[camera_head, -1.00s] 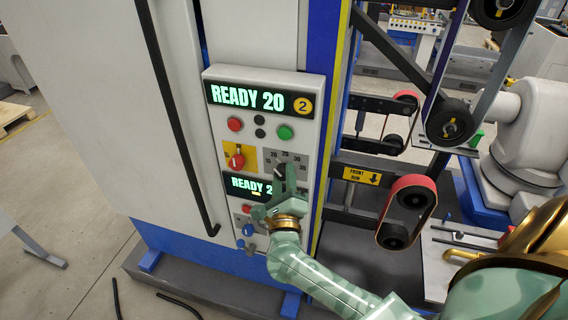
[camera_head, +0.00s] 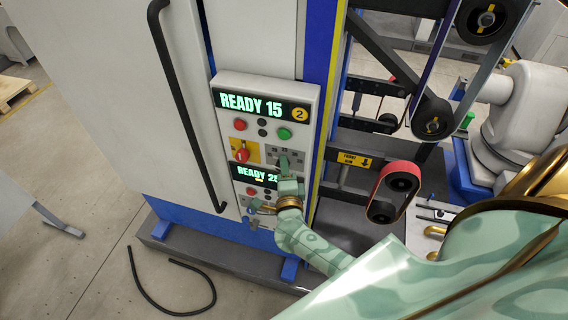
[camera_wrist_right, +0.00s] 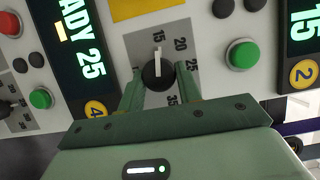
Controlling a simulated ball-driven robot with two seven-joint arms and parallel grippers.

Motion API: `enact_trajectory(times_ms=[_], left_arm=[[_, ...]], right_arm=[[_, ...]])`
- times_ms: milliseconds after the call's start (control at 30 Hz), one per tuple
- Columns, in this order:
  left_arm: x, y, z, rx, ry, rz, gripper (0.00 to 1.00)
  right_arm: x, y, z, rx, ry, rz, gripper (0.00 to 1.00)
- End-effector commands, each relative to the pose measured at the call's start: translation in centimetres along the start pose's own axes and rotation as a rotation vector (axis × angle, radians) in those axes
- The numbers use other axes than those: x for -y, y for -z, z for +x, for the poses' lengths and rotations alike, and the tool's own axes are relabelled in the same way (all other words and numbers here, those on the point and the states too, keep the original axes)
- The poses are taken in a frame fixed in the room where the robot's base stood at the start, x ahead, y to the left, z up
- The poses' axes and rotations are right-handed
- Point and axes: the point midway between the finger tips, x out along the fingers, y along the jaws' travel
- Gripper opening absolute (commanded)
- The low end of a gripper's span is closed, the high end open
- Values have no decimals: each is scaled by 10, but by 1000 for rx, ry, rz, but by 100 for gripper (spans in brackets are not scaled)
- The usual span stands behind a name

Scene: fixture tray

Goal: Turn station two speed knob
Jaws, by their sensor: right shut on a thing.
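The station two panel (camera_head: 263,88) stands on the machine front, its green display (camera_head: 251,105) reading READY 15 beside a yellow 2 badge. Its black speed knob (camera_wrist_right: 158,75) shows in the right wrist view, with a white pointer line aimed up at the 15 mark. My right gripper (camera_wrist_right: 160,84) is shut on the knob, one finger on each side. In the head view my right gripper (camera_head: 286,164) hides most of the knob at the dial. My left gripper is not in view.
A red switch (camera_head: 242,154) on a yellow plate sits left of the dial. Red (camera_head: 240,124) and green (camera_head: 285,133) buttons are above. A lower display (camera_head: 257,175) and its controls are close below. A long black door handle (camera_head: 186,110) is at left.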

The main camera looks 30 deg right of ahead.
Motion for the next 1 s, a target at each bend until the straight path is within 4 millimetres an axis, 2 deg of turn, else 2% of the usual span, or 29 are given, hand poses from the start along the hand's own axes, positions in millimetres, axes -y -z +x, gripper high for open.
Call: enact_trajectory(times_ms=[533,567,600,633,867,1000], left_arm=[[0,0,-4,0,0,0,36],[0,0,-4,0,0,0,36],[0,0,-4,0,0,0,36],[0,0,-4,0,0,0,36],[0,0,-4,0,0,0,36],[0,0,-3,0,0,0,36]], right_arm=[[-2,-1,-1,2,-12,-24,11],[-2,-1,-1,2,-12,-23,42],[-1,-1,-1,2,-12,-23,53],[-1,-1,-1,2,-11,-23,56],[0,0,0,1,-10,-21,56],[-1,-1,-8,1,-11,-20,56]])
